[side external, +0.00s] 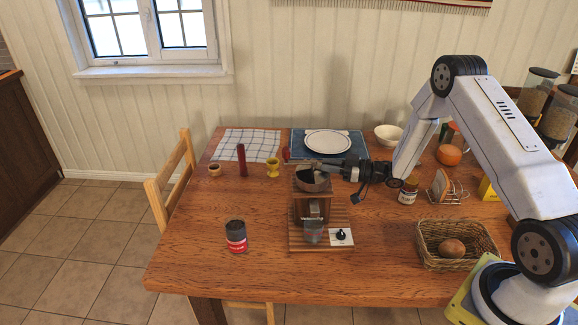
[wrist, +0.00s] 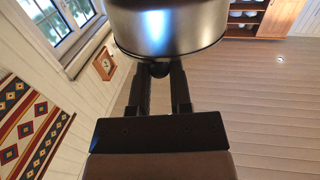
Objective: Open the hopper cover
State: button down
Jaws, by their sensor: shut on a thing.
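A wooden grinder (side external: 309,211) stands on a slatted board, with a round metal hopper (side external: 313,181) on top. My gripper (side external: 347,172) reaches it from the right, at the hopper's upper right side. In the wrist view my gripper (wrist: 160,76) is shut on a small dark knob (wrist: 159,70) at the lower rim of a smooth, round metal part (wrist: 168,28), which I take for the hopper or its cover. That part's top is cut off by the picture's edge. In the side view I cannot tell clearly how far the cover is open.
A dark can (side external: 236,236) stands left. A wicker basket (side external: 456,260) and a jar (side external: 408,193) are right. A plate (side external: 327,142) lies behind. Table is clear front left.

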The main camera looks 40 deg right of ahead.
jog(key=n+g+y, duration=0.2)
jog(key=w+n+g+y, duration=0.1)
jog(key=g+y, duration=0.1)
jog(key=w+d+n+g+y, duration=0.1)
jog(key=n+g, duration=0.1)
jog(key=shift+n+g+y, duration=0.3)
jog(key=shift+y, duration=0.1)
jog(key=shift+w+n+g+y, duration=0.3)
jog(key=shift+n+g, duration=0.35)
jog(key=shift+g, duration=0.3)
jog(key=shift+w+n+g+y, duration=0.2)
jog(key=shift+n+g+y, duration=0.15)
jog(key=shift+n+g, duration=0.5)
jog(key=shift+w+n+g+y, duration=0.3)
jog(key=shift+n+g, duration=0.2)
jog(key=shift+g, duration=0.6)
jog(key=shift+w+n+g, duration=0.1)
jog(key=shift+n+g, duration=0.3)
jog(key=shift+g, duration=0.3)
jog(key=c, duration=0.5)
grip_release()
jog(key=shift+c, duration=0.2)
jog(key=shift+d, duration=0.15)
jog(key=shift+d, duration=1.4)
notch_tip(320, 180, up, 7)
